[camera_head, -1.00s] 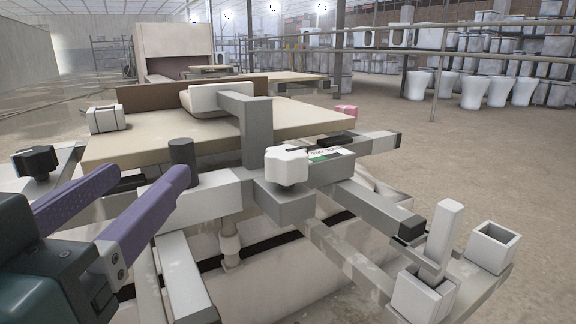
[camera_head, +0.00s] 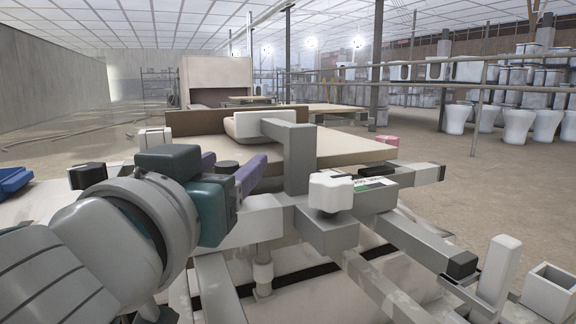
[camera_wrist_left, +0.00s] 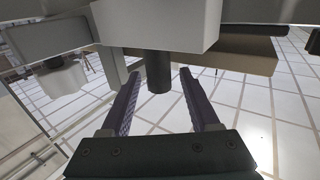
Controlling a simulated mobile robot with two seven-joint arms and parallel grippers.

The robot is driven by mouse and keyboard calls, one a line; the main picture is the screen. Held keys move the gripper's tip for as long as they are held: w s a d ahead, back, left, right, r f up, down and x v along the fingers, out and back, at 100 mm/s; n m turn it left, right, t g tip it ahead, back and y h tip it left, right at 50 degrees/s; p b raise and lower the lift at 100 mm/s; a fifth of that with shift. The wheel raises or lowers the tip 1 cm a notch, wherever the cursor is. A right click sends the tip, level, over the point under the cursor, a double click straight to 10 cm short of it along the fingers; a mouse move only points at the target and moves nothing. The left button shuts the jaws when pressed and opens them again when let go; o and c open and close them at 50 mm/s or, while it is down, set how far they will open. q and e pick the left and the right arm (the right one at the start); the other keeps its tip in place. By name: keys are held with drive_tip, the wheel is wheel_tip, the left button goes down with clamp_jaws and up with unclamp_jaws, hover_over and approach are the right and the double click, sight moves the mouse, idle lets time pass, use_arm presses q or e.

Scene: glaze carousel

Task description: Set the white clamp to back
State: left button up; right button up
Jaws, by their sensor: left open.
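The white clamp shows as a white lobed knob (camera_head: 330,192) on a grey block (camera_head: 327,230), in front of a grey upright post (camera_head: 297,160) on the rail. In the left wrist view a pale lobed knob (camera_wrist_left: 62,78) at the left looks like the same one. My left gripper (camera_head: 240,168) is open, to the left of the knob and apart from it. A dark cylindrical peg (camera_head: 228,168) is partly hidden by the gripper. In the wrist view the peg (camera_wrist_left: 158,72) sits between the open purple fingers, with no visible contact. My right gripper is not in view.
A tan board (camera_head: 345,148) lies behind the rail, with a pink block (camera_head: 387,141) at its right edge. A grey bar with a black end (camera_head: 460,265) reaches forward right. A white upright post (camera_head: 497,270) and an open square box (camera_head: 550,290) stand at the lower right.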

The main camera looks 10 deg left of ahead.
use_arm(q)
clamp_jaws()
idle(0.4)
idle(0.9)
